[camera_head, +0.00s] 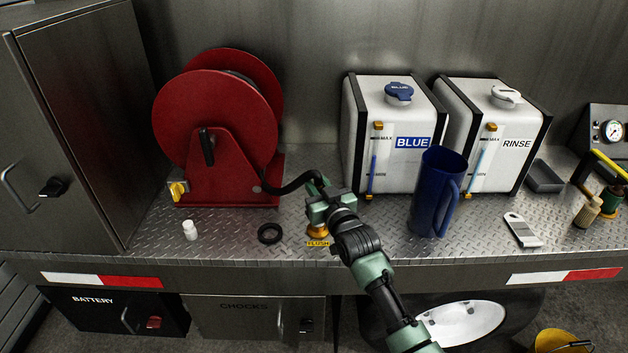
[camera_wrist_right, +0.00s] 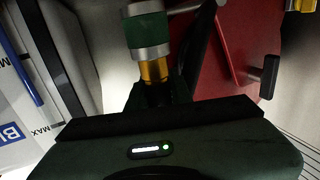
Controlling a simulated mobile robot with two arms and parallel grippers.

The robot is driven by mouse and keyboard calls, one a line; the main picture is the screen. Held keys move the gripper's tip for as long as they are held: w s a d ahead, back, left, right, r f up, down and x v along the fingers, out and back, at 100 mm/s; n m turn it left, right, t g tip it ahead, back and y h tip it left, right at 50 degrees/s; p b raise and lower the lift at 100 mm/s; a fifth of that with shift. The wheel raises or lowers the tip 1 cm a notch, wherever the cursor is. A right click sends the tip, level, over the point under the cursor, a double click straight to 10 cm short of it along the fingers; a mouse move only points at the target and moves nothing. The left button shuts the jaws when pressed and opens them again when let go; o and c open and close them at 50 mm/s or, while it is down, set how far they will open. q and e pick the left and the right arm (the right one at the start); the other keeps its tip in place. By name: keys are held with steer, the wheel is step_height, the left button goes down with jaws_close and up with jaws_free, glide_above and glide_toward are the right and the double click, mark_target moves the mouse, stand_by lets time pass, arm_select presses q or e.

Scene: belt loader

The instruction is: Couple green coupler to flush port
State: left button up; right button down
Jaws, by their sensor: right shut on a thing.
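My right gripper (camera_head: 325,205) is at the deck's front edge, above the yellow FLUSH label (camera_head: 318,244). It is shut on the green coupler, which the gripper hides in the head view. In the right wrist view the green coupler (camera_wrist_right: 146,32) shows a dark green sleeve between silver bands, with a brass part on the gripper side. A brass fitting, apparently the flush port (camera_head: 317,232), shows just under the gripper behind the label. I cannot tell whether coupler and port touch. My left gripper is not in view.
A black hose (camera_head: 290,187) runs from the red reel (camera_head: 215,140) to the gripper. A blue jug (camera_head: 432,195) stands right, before the BLUE tank (camera_head: 375,155) and RINSE tank (camera_head: 518,120).

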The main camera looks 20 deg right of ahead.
steer(key=shift+f+b, duration=0.85)
steer(key=shift+f, duration=0.5)
steer(key=shift+s+f, duration=0.1)
steer(key=shift+f, duration=0.15)
steer(key=c, duration=1.2)
jaws_free()
steer(key=shift+s+d+b, duration=0.25)
steer(key=shift+s+b, duration=0.1)
steer(key=shift+s, duration=1.55)
steer(key=shift+s+d+b, duration=0.2)
steer(key=shift+s+b, duration=0.1)
steer(key=shift+s, duration=1.6)
